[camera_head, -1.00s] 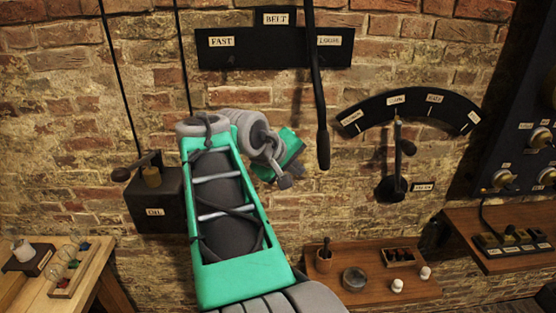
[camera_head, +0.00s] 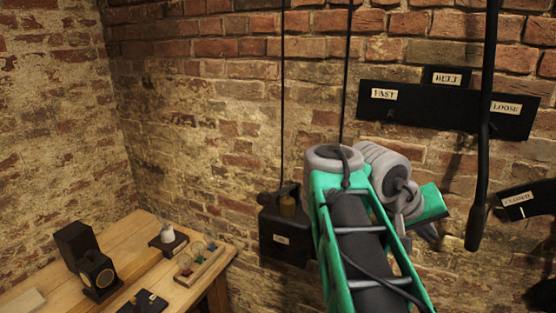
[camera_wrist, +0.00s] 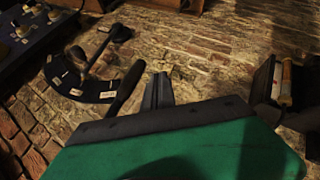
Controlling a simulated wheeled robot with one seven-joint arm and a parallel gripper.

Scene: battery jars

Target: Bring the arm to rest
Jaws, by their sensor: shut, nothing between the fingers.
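My arm is green and grey and rises from the lower right of the head view, in front of the brick wall. My gripper (camera_wrist: 158,92) is shut and empty in the wrist view, its dark fingers together beyond the green hand. In the head view the hand is mostly behind the forearm, and the dark fingers (camera_head: 430,235) show only partly, left of the hanging black lever (camera_head: 478,190). No object is touching the fingers as far as I can see.
A black OIL box (camera_head: 283,240) is on the wall close left of my arm. The FAST/LOOSE board (camera_head: 440,112) is above right. A wooden table (camera_head: 135,250) at lower left bears a black device (camera_head: 88,262) and a rack (camera_head: 205,266) of small glass vessels. The left wall is clear.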

